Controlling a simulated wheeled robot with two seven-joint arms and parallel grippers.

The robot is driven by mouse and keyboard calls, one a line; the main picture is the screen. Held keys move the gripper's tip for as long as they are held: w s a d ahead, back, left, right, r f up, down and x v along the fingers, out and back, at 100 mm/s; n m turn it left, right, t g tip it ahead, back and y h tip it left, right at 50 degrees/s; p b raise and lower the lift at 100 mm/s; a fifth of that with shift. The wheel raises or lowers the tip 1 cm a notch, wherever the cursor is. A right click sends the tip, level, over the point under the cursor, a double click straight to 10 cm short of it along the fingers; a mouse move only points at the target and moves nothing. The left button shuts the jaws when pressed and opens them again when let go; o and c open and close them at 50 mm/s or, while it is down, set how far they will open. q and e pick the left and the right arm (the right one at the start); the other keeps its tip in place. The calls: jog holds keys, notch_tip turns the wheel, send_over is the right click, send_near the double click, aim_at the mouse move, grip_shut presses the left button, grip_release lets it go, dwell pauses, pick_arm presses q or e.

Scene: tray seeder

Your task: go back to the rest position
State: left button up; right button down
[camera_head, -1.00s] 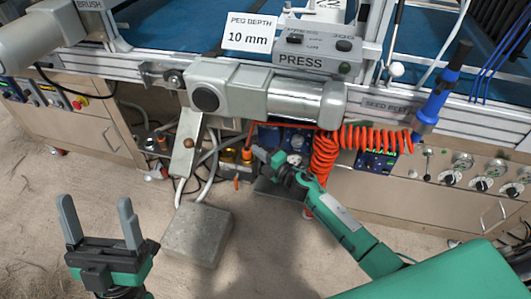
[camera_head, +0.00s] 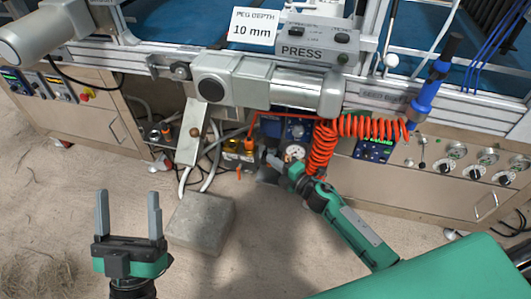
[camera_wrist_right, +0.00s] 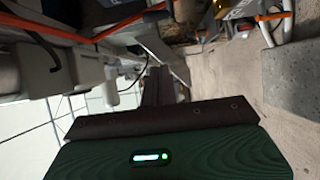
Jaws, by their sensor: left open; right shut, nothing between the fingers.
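My left gripper (camera_head: 129,215) is at the lower left of the head view, its two grey fingers pointing up and spread apart with nothing between them. It is over the bare floor, left of a grey concrete block. My right gripper (camera_head: 272,163) is near the middle of the head view, below the press motor and in front of the machine's underside. Its fingers are small and partly dark there. The right wrist view shows the dark fingers (camera_wrist_right: 158,90) together, with nothing held visible.
The tray seeder carries a PRESS box (camera_head: 314,50) and a PEG DEPTH card (camera_head: 254,27). An orange coiled hose (camera_head: 322,147) hangs close to my right gripper. The concrete block (camera_head: 199,223) stands on the floor under a metal pedal arm.

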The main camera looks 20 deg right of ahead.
pick_arm(q)
jog(key=shift+w+d+f+g, duration=0.2)
jog(key=shift+f+g, duration=0.2)
jog(key=shift+f, duration=0.05)
jog(key=shift+w+d+f+g, duration=0.15)
jog(key=shift+w+f+g, duration=0.05)
jog(key=shift+f+g, duration=0.25)
pick_arm(e)
jog(key=shift+v, duration=1.8)
